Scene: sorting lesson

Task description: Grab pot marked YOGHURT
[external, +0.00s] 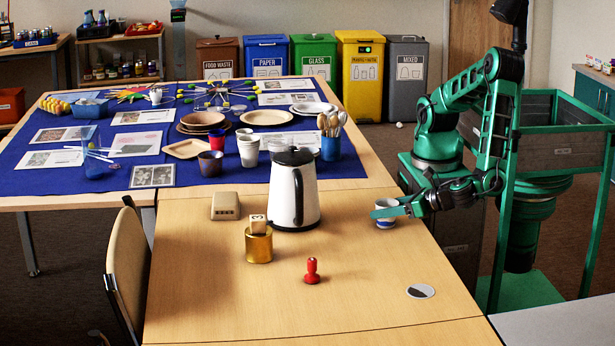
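A small white pot with blue markings (386,223) stands on the wooden table near its right edge. Its label is too small to read, so I cannot tell whether it says YOGHURT. My gripper (386,211) is at this pot, reaching in from the right, with a green finger across the pot's near side. The far finger is hidden, so I cannot tell whether the gripper is closed on the pot or only around it. The pot looks upright.
A white kettle (284,198) stands left of the pot. Cups and plates crowd the blue cloth (60,180). The table's front is mostly clear.

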